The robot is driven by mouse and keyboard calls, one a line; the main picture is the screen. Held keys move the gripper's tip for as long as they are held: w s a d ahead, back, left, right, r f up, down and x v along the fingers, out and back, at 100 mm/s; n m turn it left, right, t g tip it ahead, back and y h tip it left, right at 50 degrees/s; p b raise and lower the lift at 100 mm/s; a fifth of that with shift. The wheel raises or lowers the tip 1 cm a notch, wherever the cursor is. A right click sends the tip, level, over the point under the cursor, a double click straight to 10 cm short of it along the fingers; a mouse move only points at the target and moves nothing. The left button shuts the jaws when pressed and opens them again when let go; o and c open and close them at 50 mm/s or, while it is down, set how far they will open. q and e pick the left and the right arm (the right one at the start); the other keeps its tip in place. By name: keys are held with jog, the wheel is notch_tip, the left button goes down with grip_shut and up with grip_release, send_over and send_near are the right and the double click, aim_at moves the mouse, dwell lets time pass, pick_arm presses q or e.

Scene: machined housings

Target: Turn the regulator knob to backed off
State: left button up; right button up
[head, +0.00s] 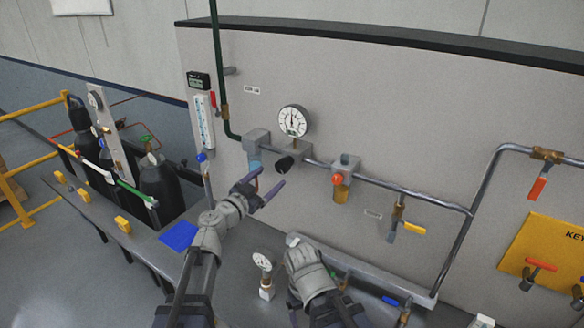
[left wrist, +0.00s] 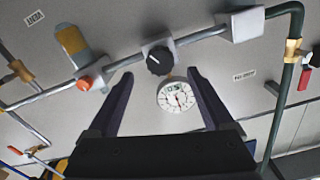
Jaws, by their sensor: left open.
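The regulator knob (head: 285,163) is black and sits on a grey regulator body (head: 297,151) on the panel's pipe, below a round white dial gauge (head: 293,121). In the left wrist view the knob (left wrist: 160,61) faces me with a small pale mark on it, and the gauge (left wrist: 177,95) appears just below it. My left gripper (head: 270,183) is open and empty, a short way in front of the knob and apart from it. In the left wrist view its fingertips (left wrist: 160,75) lie on either side of the knob. My right arm's grey end is low in the head view; its fingers are unclear.
A filter with an orange knob (head: 338,180) and amber bowl is right of the regulator. A yellow-handled valve (head: 413,228) and a red-handled valve (head: 537,188) are farther right. A small gauge (head: 262,262) stands on the bench. Dark cylinders (head: 160,186) stand at left.

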aim_at(280, 169)
pick_arm(q)
jog(key=x, duration=0.8)
jog(key=shift+s, duration=0.1)
grip_shut()
dwell(0.6)
